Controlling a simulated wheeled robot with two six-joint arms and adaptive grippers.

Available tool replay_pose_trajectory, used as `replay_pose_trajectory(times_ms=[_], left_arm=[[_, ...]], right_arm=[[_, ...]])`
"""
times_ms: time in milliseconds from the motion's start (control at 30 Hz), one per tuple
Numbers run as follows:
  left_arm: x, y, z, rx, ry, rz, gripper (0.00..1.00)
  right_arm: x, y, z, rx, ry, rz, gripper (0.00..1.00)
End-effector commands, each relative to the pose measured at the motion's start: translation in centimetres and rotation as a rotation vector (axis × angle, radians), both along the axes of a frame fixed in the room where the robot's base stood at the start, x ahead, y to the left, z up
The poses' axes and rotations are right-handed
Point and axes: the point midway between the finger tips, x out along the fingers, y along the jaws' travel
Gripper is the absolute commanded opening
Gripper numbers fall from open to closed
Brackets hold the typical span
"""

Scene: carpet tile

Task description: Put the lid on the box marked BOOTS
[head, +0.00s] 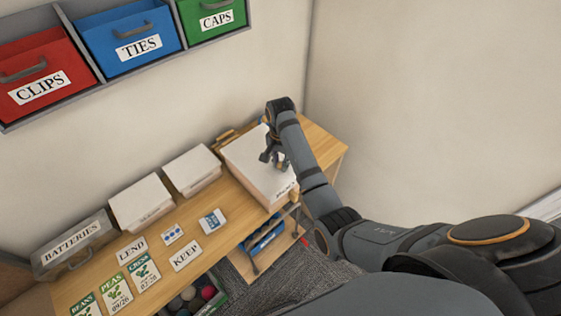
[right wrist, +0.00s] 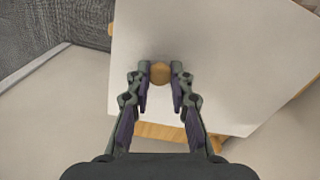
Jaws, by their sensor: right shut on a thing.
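My right gripper (head: 273,160) is shut on the round wooden knob (right wrist: 160,73) of a large white lid (head: 244,152). The lid also shows in the right wrist view (right wrist: 205,50), broad and flat. In the head view it lies over a white box (head: 268,194) at the right end of the table. The box has a small dark label on its front, too slanted to read surely. I cannot tell whether the lid is seated on the rim or just above it; my arm hides its right side. My left gripper is not in view.
Two smaller white boxes (head: 140,203) (head: 192,170) stand to the left, then a grey BATTERIES box (head: 72,244). Cards and seed packets (head: 143,272) lie along the table (head: 215,239). Red, blue and green bins (head: 128,38) hang on the wall above.

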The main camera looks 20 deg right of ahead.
Motion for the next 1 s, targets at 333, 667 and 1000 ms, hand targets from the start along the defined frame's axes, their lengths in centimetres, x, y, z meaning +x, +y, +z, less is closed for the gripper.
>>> replay_pose_trajectory(times_ms=[333,667,1000], left_arm=[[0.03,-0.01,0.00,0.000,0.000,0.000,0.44],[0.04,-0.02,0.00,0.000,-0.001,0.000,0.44],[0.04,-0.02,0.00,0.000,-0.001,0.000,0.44]], right_arm=[[0.00,-0.01,-0.04,0.000,0.000,0.000,0.00],[-0.01,-0.03,-0.50,0.000,0.000,0.000,0.00],[0.00,-0.03,-0.49,0.000,0.000,0.000,0.33]])
